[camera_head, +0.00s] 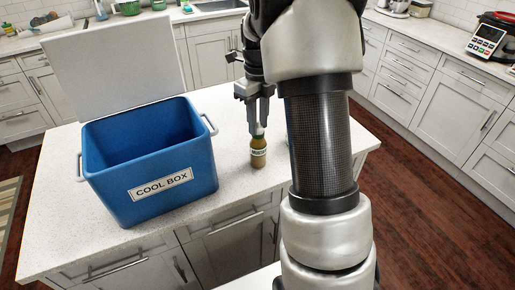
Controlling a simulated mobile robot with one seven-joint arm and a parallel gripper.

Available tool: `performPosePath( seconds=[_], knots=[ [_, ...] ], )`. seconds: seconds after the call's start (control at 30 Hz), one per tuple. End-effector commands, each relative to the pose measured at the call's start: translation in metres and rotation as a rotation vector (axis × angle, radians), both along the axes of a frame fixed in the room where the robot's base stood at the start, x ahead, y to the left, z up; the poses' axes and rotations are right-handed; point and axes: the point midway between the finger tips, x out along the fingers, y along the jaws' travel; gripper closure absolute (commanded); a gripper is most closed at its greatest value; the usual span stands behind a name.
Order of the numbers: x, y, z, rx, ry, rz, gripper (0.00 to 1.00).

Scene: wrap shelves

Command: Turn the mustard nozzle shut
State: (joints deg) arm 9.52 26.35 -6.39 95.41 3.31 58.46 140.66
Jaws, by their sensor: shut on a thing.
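The mustard bottle (258,153) stands upright on the white island counter, to the right of the blue cool box. It has a yellowish body and a pale label with dark lettering. My gripper (258,127) points down from above and is shut on the nozzle at the bottle's top. The fingers hide most of the nozzle, so I cannot tell how far it is turned.
The blue cool box (122,199) stands open on the island counter (221,196), its white lid (115,65) raised behind it. A red cooker (491,38) stands on the right counter. The counter in front of the bottle is clear.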

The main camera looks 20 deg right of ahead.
Motion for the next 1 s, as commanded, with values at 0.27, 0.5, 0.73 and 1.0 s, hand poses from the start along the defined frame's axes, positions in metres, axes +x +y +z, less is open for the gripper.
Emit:
performPosePath(
  seconds=[0.27,0.5,0.73,1.0],
  knots=[
    [0.0003,-0.0004,0.0005,-0.001,-0.001,-0.013,0.81],
    [0.0004,0.0004,0.0016,-0.001,-0.001,-0.132,0.81],
    [0.0004,0.0000,0.0002,0.000,-0.002,-0.182,0.81],
    [0.0002,0.0000,0.0014,0.000,-0.001,-0.208,0.81]
  ],
)
